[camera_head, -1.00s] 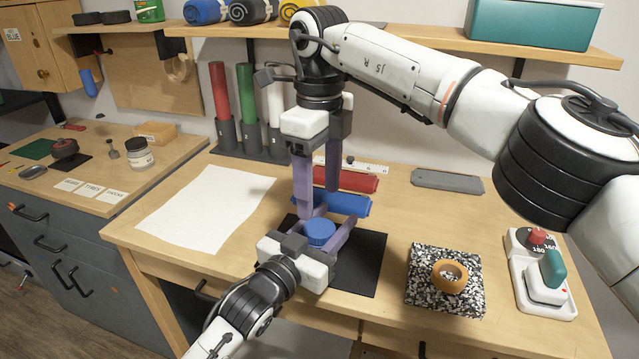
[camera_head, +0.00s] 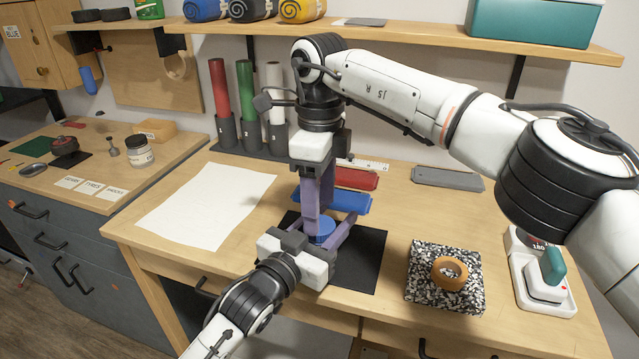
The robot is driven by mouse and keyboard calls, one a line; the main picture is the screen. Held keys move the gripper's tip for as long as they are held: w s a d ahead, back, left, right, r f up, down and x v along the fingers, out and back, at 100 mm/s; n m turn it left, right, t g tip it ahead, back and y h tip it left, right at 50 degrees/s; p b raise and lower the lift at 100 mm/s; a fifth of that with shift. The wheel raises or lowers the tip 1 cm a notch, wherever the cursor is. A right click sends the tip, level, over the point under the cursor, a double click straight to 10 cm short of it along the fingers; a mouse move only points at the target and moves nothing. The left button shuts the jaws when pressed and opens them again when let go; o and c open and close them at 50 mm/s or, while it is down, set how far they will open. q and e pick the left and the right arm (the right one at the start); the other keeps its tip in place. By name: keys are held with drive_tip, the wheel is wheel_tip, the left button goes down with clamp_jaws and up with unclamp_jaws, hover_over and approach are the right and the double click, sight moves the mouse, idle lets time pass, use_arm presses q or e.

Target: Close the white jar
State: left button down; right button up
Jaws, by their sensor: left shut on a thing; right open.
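A round blue-topped thing (camera_head: 320,228) like a lidded jar is on the black mat (camera_head: 363,262). Its sides are mostly hidden by my grippers, so I cannot see a white body or how its top sits. My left gripper (camera_head: 322,238) comes from the front and is shut on it, with purple fingers on either side. My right gripper (camera_head: 318,212) points down over the blue top, open, with its fingertips close to it. I cannot tell whether they touch it. A jar with a dark lid and pale label (camera_head: 138,152) stands on the left bench, apart from both grippers.
A red block (camera_head: 352,178) and a blue block (camera_head: 345,201) lie close behind the grippers. White paper (camera_head: 205,205) lies flat to the left. Coloured rolls (camera_head: 245,90) stand behind.

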sight(319, 242)
drive_tip(key=shift+f, duration=1.55)
drive_tip(key=c, duration=1.1)
drive_tip(key=m, duration=0.5)
drive_tip(key=shift+s, duration=0.15)
drive_tip(key=o, duration=1.2)
drive_tip(key=shift+c, duration=0.2)
